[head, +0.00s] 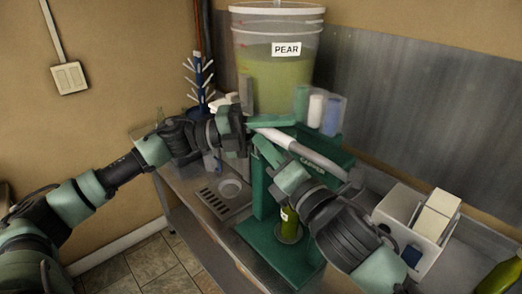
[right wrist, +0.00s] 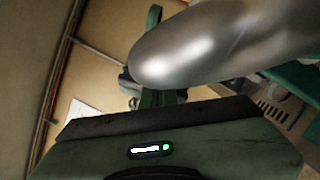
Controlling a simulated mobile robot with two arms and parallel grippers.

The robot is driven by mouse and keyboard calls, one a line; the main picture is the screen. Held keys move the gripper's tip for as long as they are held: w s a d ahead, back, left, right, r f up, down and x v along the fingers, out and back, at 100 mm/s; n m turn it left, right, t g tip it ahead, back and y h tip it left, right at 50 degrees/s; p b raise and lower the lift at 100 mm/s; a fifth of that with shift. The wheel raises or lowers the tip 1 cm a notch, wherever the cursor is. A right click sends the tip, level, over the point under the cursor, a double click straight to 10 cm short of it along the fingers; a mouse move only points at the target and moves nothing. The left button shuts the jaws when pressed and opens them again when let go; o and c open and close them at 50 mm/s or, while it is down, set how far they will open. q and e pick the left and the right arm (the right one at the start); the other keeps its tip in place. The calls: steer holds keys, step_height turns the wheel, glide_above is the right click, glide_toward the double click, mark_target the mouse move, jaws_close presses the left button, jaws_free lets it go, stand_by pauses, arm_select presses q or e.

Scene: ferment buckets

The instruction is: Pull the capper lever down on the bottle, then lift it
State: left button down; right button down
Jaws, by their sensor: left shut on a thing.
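The green capper (head: 258,195) stands on the counter with its lever (head: 305,152), a pale grey bar, slanting across the upper part. The green bottle (head: 289,224) stands upright on the capper's base, its top hidden by my arm. My left gripper (head: 270,130) is shut on the lever near its far end. My right gripper (head: 264,150) is close below the lever; its fingers are partly hidden and I cannot tell whether they are open. In the right wrist view the lever's rounded end (right wrist: 170,62) fills the space just beyond the gripper body.
A bucket marked PEAR (head: 275,75) stands behind the capper. A blue drying rack (head: 199,85) is at the back left. A white bin (head: 405,215) with boxes is at right, and another green bottle (head: 502,276) lies at the right edge.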

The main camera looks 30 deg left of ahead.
arm_select(q)
steer(key=shift+s+d+f, duration=0.1)
steer(key=shift+d+f, duration=0.1)
steer(key=shift+f, duration=0.25)
arm_select(e)
steer(key=shift+w+d+r, duration=0.3)
steer(key=shift+w+r, duration=0.05)
steer(key=shift+w, duration=0.2)
arm_select(q)
steer(key=c, duration=1.2)
jaws_free()
steer(key=shift+c, duration=0.2)
arm_select(e)
steer(key=shift+w+f, duration=0.1)
steer(key=shift+w, duration=0.05)
arm_select(q)
steer(key=shift+w, duration=0.2)
steer(key=shift+a, duration=0.15)
